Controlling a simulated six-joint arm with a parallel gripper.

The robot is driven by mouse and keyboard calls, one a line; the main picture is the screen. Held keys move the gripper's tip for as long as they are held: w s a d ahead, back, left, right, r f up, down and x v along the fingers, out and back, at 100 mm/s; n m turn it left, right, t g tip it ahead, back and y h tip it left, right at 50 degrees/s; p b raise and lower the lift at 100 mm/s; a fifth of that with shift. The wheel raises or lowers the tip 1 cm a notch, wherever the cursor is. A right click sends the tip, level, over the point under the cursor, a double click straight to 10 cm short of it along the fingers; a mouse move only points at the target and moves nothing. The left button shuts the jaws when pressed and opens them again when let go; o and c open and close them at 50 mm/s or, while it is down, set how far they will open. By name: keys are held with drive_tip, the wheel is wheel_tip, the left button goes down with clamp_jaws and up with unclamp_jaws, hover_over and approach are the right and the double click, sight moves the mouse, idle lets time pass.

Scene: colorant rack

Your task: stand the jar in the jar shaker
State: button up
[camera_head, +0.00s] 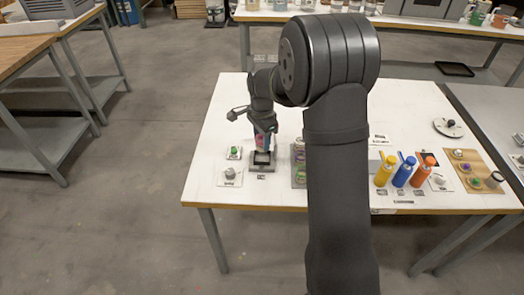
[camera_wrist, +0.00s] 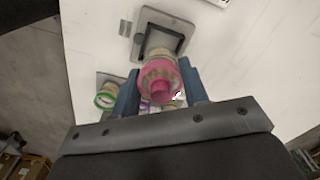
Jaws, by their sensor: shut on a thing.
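My gripper (camera_wrist: 160,86) is shut on a jar (camera_wrist: 161,78) with a pink lid, held between its two blue-grey fingers. In the head view, a bit of the jar's pink (camera_head: 257,143) shows by my gripper (camera_head: 264,136), partly covered by the fingers. The jar shaker (camera_wrist: 146,22), a grey square frame with a dark recess, lies just beyond the jar in the wrist view. It also shows in the head view (camera_head: 260,171), directly below the gripper. The jar appears above the shaker's near edge; I cannot tell whether they touch.
A green-ringed jar (camera_wrist: 105,98) stands left of the gripper in the wrist view. A jar rack (camera_head: 298,180) is right of the shaker, partly behind my arm. Small pads with a green knob (camera_head: 234,152) and a grey knob (camera_head: 230,173) lie left. Coloured bottles (camera_head: 402,171) stand right.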

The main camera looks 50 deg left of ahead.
drive_tip(key=shift+f, duration=2.4)
drive_tip(key=shift+f, duration=0.1)
drive_tip(key=o, duration=1)
drive_tip(key=shift+c, duration=0.2)
wheel_tip(320, 180, up, 12)
drive_tip(key=shift+r, duration=0.15)
drive_tip(key=shift+f, duration=4.4)
drive_tip(key=shift+f, duration=0.1)
